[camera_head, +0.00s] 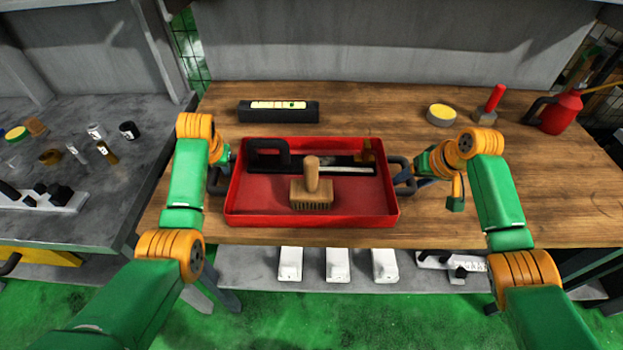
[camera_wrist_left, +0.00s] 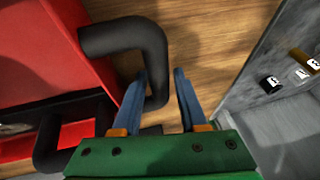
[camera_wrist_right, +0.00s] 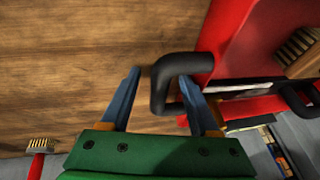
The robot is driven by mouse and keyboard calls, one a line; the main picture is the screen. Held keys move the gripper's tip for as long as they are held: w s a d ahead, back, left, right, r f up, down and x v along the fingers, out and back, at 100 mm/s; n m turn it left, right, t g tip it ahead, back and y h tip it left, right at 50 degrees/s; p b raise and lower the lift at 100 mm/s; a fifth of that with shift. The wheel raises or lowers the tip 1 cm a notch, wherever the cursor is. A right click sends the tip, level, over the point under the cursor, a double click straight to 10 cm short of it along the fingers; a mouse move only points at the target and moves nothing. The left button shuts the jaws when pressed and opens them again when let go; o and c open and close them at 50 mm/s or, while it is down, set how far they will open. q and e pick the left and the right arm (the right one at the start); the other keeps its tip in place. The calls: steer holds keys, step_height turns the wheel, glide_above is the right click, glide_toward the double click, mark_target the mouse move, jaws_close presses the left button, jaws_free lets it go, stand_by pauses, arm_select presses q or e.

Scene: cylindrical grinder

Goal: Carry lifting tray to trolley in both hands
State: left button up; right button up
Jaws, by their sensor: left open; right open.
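The red lifting tray (camera_head: 270,212) sits on the wooden table, with a black handle at each side. A brush with a wooden knob (camera_head: 311,185) and a dark tool (camera_head: 268,153) lie in it. My left gripper (camera_head: 222,165) is at the tray's left handle. In the left wrist view its blue fingers (camera_wrist_left: 162,75) are open, with the black handle (camera_wrist_left: 135,38) between or just beside them. My right gripper (camera_head: 415,170) is at the right handle. In the right wrist view its fingers (camera_wrist_right: 160,75) are open on either side of the black handle (camera_wrist_right: 172,72).
The wooden table (camera_head: 560,190) holds a black level-like box (camera_head: 278,111) behind the tray, a yellow-topped tin (camera_head: 441,114), a red-handled brush (camera_head: 490,105) and a red oil can (camera_head: 560,113). A grey bench (camera_head: 95,225) with small items stands at left.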

arm_select(q)
steer(key=c, duration=0.6)
arm_select(e)
steer(key=c, duration=0.6)
arm_select(q)
jaws_close()
arm_select(e)
jaws_close()
arm_select(q)
steer(key=shift+w+r, duration=0.1)
steer(key=shift+r, duration=0.05)
arm_select(e)
steer(key=shift+w+r, duration=0.1)
